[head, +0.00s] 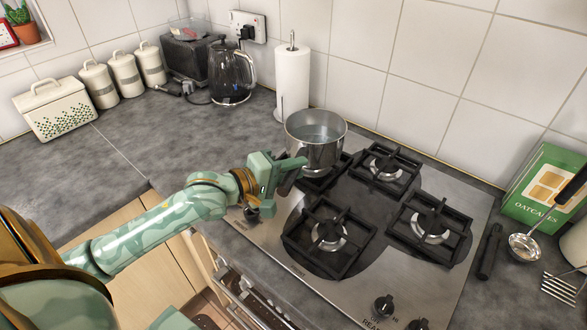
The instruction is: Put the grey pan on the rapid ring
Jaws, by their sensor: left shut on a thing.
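The grey pan (316,146) is a shiny steel pot, upright, at the back left corner of the gas hob (400,262). My left gripper (289,177) is at the pan's near left side, shut on its dark handle, which is mostly hidden by the jaws. The pan covers part of a back left burner grate (328,176); I cannot tell whether it rests on it or hangs just above. Other burners show bare: one at the back (385,166), one front left (329,234) and one right (431,226). My right gripper is out of view.
A paper towel roll (292,82) stands close behind the pan. A kettle (232,76), a toaster (189,60) and cream canisters (124,74) stand at the back left. A ladle (525,246) and a green oatcakes box (545,190) are right of the hob.

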